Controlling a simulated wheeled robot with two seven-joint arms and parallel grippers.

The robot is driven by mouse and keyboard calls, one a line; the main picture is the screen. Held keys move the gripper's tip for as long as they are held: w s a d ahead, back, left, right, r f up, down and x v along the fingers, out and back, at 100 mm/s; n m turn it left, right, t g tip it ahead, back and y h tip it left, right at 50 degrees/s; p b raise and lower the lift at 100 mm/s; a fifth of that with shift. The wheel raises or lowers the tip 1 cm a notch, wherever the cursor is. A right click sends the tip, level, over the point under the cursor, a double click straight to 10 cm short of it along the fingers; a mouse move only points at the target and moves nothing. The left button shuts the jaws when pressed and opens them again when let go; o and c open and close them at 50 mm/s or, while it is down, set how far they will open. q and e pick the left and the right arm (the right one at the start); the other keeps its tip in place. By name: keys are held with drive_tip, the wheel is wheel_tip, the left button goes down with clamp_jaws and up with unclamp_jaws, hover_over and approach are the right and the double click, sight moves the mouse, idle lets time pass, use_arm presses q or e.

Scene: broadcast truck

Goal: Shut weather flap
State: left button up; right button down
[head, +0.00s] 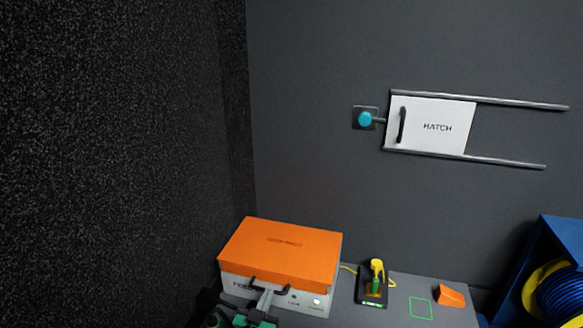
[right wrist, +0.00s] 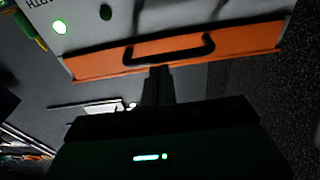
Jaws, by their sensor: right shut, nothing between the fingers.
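The weather flap (head: 285,240) is the orange lid on a white-fronted box (head: 305,301) at the bottom of the head view. It lies over the box top, with a dark bar handle (head: 256,284) at its front edge. In the right wrist view the flap's orange front edge (right wrist: 105,65) and its handle (right wrist: 165,52) show, with a dark line between the orange and the white front (right wrist: 80,22). My right gripper (head: 266,296) is shut and empty, its tips (right wrist: 160,70) close to the handle; I cannot tell whether they touch. My left gripper is not in view.
A yellow-and-green device (head: 376,280) and an orange wedge (head: 450,296) sit on the grey counter (head: 400,283) right of the box. A white hatch (head: 431,124) on rails and a teal knob (head: 365,118) are on the wall. A blue cabinet (head: 550,245) holds a cable reel.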

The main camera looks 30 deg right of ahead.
drive_tip(key=shift+d+f, duration=0.1)
drive_tip(key=shift+f, duration=0.5)
